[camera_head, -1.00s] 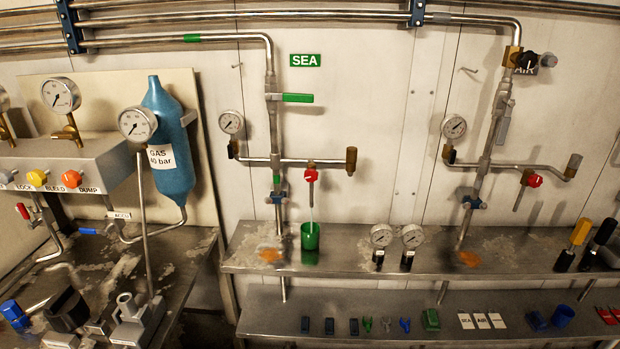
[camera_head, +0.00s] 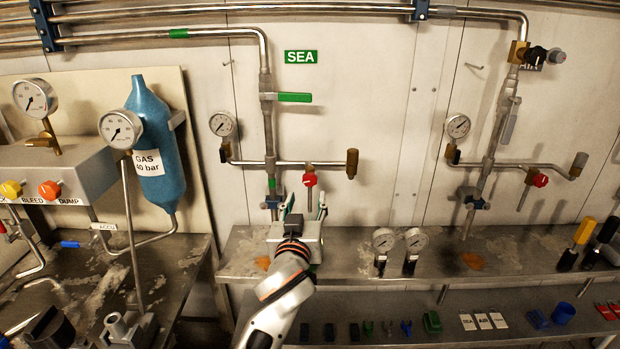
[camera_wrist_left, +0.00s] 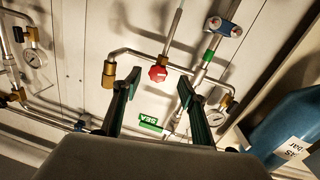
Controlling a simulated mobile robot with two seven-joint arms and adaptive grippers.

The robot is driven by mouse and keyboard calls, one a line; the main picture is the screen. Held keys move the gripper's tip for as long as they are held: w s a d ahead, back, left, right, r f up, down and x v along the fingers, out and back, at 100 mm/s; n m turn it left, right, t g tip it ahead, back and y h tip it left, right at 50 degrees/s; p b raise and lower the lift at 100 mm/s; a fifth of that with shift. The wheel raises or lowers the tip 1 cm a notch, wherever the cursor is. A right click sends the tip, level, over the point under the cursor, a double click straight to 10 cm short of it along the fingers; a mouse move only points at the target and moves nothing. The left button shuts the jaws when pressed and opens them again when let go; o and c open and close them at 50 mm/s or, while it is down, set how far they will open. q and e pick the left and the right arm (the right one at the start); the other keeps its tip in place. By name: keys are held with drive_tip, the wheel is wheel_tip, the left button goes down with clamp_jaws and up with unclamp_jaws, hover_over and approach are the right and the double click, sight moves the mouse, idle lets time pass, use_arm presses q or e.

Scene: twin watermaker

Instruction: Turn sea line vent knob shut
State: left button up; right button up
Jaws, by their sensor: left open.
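The sea line vent knob (camera_head: 310,180) is red and sits on a short stub below the horizontal pipe, under the green SEA sign (camera_head: 301,57). My left gripper (camera_head: 306,205) is open just below the knob in the head view. In the left wrist view the red knob (camera_wrist_left: 157,73) shows in the gap between the two dark fingers, with no finger seen touching it. How far the fingertips are from it in depth I cannot tell. The green cup under the vent is hidden behind my gripper in the head view. My right gripper is not in view.
A pressure gauge (camera_head: 222,124) and a brass end fitting (camera_head: 352,163) flank the knob on the same pipe. A green-handled valve (camera_head: 293,97) is above. Two loose gauges (camera_head: 383,240) stand on the shelf to the right. The blue gas bottle (camera_head: 156,145) is at left.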

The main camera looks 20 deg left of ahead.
sight(309, 181)
use_arm(q)
drive_tip(key=w, duration=0.2)
drive_tip(key=w+a+r, duration=0.1)
drive_tip(key=w, duration=0.5)
drive_tip(key=shift+a+r+p, duration=0.15)
drive_tip(key=shift+a+p, duration=0.1)
drive_tip(key=shift+p, duration=0.1)
drive_tip(key=c, duration=1.1)
